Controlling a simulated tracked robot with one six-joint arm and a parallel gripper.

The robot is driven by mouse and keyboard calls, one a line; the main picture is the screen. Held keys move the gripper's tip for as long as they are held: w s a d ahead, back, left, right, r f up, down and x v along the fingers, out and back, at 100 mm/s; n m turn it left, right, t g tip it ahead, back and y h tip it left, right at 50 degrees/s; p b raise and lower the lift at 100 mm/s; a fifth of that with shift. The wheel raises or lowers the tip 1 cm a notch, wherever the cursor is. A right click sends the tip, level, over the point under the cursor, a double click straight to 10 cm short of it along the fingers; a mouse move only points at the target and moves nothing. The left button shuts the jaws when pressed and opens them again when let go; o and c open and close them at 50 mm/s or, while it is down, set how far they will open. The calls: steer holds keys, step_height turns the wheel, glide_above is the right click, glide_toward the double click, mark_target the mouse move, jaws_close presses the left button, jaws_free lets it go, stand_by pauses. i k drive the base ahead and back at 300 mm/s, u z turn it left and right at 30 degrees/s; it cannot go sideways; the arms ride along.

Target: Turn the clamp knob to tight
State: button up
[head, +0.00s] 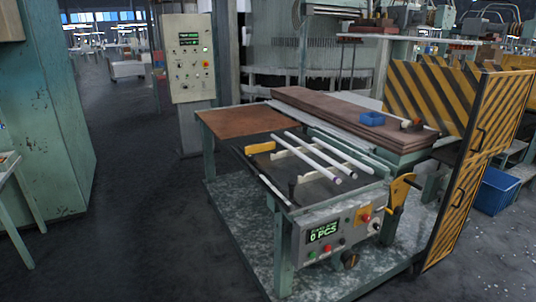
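A workbench machine stands right of the middle in the head view, with a grey control box (338,232) on its front. A dark round knob (350,260) sits at the lower edge of this box. I cannot tell for sure whether it is the clamp knob, and its setting is too small to read. A red knob or button on a yellow plate (364,216) is at the box's upper right. White glass tubes (313,158) lie slanting across the bench top. My gripper is not in view.
Dark floor (130,215) is open to the left of the machine. A yellow-black striped guard panel (466,165) stands at its right. A teal cabinet (45,110) is at the far left. A control pedestal (188,60) stands behind. A blue crate (494,192) is at right.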

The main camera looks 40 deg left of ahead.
mark_target(251, 156)
steer(key=i, duration=1.65)
steer(key=u, duration=2.65)
